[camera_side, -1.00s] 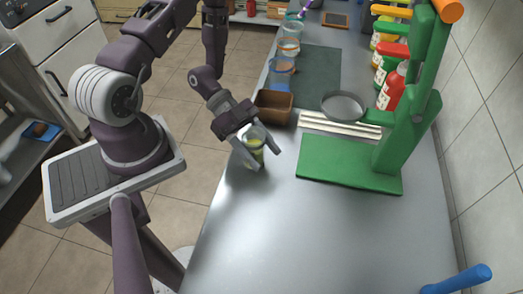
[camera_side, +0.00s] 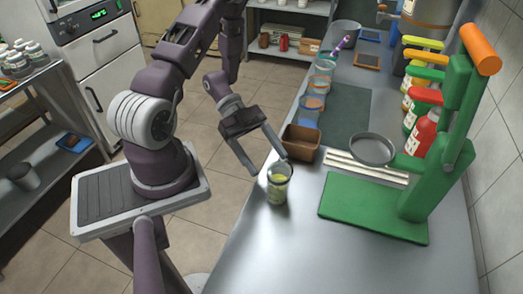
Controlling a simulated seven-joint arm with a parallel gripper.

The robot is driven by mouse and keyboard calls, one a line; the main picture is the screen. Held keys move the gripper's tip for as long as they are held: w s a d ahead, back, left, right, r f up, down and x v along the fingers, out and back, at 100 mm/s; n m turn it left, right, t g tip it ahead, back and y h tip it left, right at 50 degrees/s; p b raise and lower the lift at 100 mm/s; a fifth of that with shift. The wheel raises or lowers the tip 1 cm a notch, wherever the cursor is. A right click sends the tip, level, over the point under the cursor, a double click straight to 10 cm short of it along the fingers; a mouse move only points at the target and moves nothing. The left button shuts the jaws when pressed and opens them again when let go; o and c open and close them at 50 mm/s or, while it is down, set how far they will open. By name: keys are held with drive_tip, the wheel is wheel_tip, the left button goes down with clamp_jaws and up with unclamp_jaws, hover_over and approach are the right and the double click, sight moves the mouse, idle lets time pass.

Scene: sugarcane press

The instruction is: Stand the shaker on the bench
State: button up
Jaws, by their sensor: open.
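The shaker (camera_side: 278,185) is a clear cup with yellow-green contents. It stands upright on the grey metal bench (camera_side: 330,265), near the bench's left edge and in front of the brown box. My gripper (camera_side: 270,166) is open, with its fingers spread wide. It is up and to the left of the shaker, with one fingertip close to the rim and the other left of the cup. I cannot tell whether a finger touches it. The shaker is not held between the fingers.
A brown box (camera_side: 301,143) stands just behind the shaker. A green press (camera_side: 420,190) with an orange handle stands to the right, with a grey pan (camera_side: 372,149) beside it. Pale sticks (camera_side: 366,168) lie behind its base. Cups and bottles line the back. The front bench is clear.

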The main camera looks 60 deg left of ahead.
drive_tip(key=v, duration=0.2)
drive_tip(key=shift+a+r, duration=0.15)
drive_tip(key=shift+a, duration=0.15)
drive_tip(key=w+a+r+n+t+y, duration=0.1)
drive_tip(key=w+a+r+t+y, duration=0.15)
drive_tip(key=w, duration=0.35)
drive_tip(key=w+a+r+t+y, duration=0.1)
drive_tip(key=w+a+y, duration=0.1)
drive_tip(key=w+y, duration=0.25)
drive_tip(key=w+a+r+n+t+y, duration=0.1)
drive_tip(key=w+a+r+n+y, duration=0.15)
drive_tip(key=r, duration=0.35)
drive_tip(key=w+a+r+n+t+y, duration=0.1)
drive_tip(key=w+r+n+t+y, duration=0.1)
drive_tip(key=w+r+n+y, duration=0.3)
drive_tip(key=s+d+r+n+g+y, duration=0.15)
drive_tip(key=s+d+r+n, duration=0.3)
drive_tip(key=s+r, duration=0.6)
drive_tip(key=s+d+f+n+g+h, duration=0.2)
drive_tip(key=s+d+h, duration=0.1)
drive_tip(key=s+d, duration=0.9)
drive_tip(key=s, duration=0.3)
drive_tip(key=shift+s+h, duration=0.15)
drive_tip(key=shift+h, duration=0.15)
